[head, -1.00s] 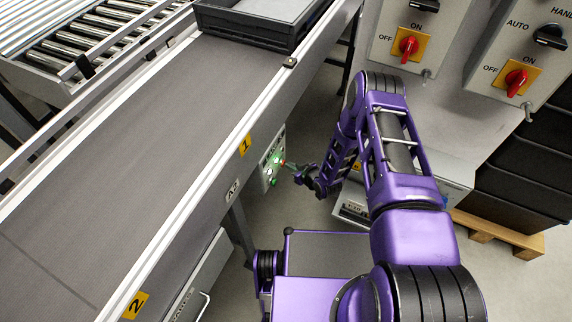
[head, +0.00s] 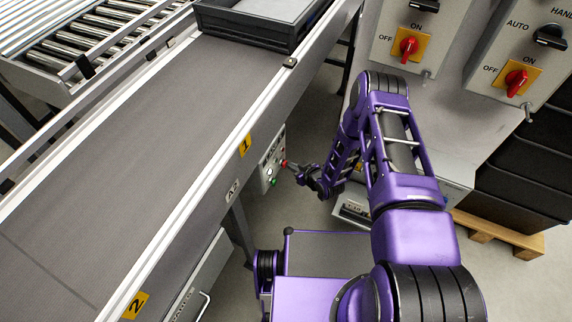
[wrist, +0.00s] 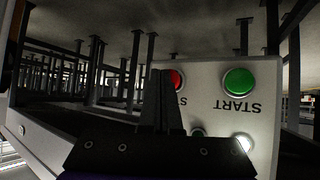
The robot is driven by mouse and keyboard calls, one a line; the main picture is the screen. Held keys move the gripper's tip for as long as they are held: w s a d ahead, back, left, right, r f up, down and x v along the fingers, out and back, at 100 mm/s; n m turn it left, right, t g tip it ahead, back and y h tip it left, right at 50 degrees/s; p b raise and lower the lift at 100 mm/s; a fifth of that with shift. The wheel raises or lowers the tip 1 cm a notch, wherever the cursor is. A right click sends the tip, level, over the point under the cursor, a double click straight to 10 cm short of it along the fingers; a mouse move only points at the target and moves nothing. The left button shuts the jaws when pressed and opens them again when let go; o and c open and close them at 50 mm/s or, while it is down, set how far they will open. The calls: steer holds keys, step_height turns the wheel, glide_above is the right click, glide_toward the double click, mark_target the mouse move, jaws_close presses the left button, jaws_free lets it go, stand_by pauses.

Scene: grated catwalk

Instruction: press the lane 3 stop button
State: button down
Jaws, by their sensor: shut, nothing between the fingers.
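A light grey button box (head: 265,172) is on the side of the conveyor, below the yellow 1 tag. In the wrist view the box (wrist: 262,110) appears upside down, with a red button (wrist: 179,79) and a green button (wrist: 239,82) marked START. In the wrist view my gripper (wrist: 160,74) covers the red button's left part. I cannot tell whether the tips touch it. No lane 3 marking is readable.
The conveyor (head: 150,130) runs along the left with a dark tray (head: 262,22) on it. Grey panels with red rotary switches (head: 408,46) stand at the upper right. Black crates (head: 525,180) sit on a wooden pallet (head: 490,236) at the right.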

steer(key=shift+s+d, duration=0.25)
steer(key=shift+d, duration=0.3)
steer(key=shift+d, duration=0.1)
steer(key=shift+s+d, duration=0.3)
steer(key=shift+d, duration=0.45)
steer(key=shift+s+d, duration=0.35)
steer(key=shift+d, duration=0.4)
steer(key=shift+s+d, duration=0.3)
steer(key=shift+d, duration=0.45)
